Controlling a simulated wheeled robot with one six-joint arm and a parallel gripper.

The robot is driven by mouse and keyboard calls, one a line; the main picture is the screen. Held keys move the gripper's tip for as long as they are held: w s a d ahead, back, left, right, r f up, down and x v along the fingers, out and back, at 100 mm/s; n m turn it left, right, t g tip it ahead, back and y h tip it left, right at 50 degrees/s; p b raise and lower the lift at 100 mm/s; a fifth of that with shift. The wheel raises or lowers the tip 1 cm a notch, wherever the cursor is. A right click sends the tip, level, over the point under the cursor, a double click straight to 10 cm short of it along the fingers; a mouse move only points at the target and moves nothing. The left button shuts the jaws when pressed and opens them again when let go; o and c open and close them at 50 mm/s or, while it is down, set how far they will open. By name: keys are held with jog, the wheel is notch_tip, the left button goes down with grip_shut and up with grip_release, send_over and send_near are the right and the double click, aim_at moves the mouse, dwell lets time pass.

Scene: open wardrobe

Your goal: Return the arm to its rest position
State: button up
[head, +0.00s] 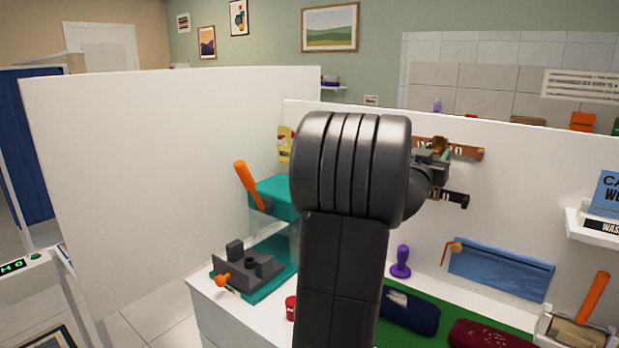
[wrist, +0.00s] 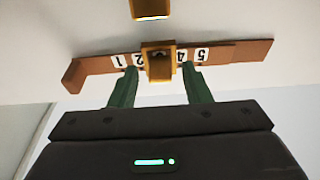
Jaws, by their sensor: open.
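My arm rises through the middle of the head view and bends toward the back panel. My gripper (wrist: 160,78) shows in the wrist view with its two green fingers apart, nothing held between them. Past the fingertips is a brown wooden rail (wrist: 235,52) with number labels, and a brass block (wrist: 158,60) at its middle lies in line with the gap. Whether the fingers touch the rail I cannot tell. In the head view the rail (head: 466,152) is on the white back panel, and my gripper there is partly hidden by my arm.
A teal machine (head: 272,195) with an orange lever stands left of my arm. A purple knob-like object (head: 401,262), a dark blue folded item (head: 410,312) and a blue cloth (head: 500,268) are at right. A white panel (head: 170,170) bounds the left. My arm hides the middle.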

jog(key=shift+s+a+r+g+y+p, duration=0.2)
jog(key=shift+r+g+y+p, duration=0.3)
jog(key=shift+p, duration=2.25)
jog(key=shift+s+a+r+g+y+p, duration=0.15)
jog(key=shift+r+g+y+p, duration=0.35)
jog(key=shift+p, duration=2.2)
jog(key=b+v, duration=0.2)
jog(key=v, duration=0.7)
jog(key=shift+s+a+f, duration=0.2)
jog(key=shift+s+f, duration=0.05)
jog(key=shift+f, duration=0.2)
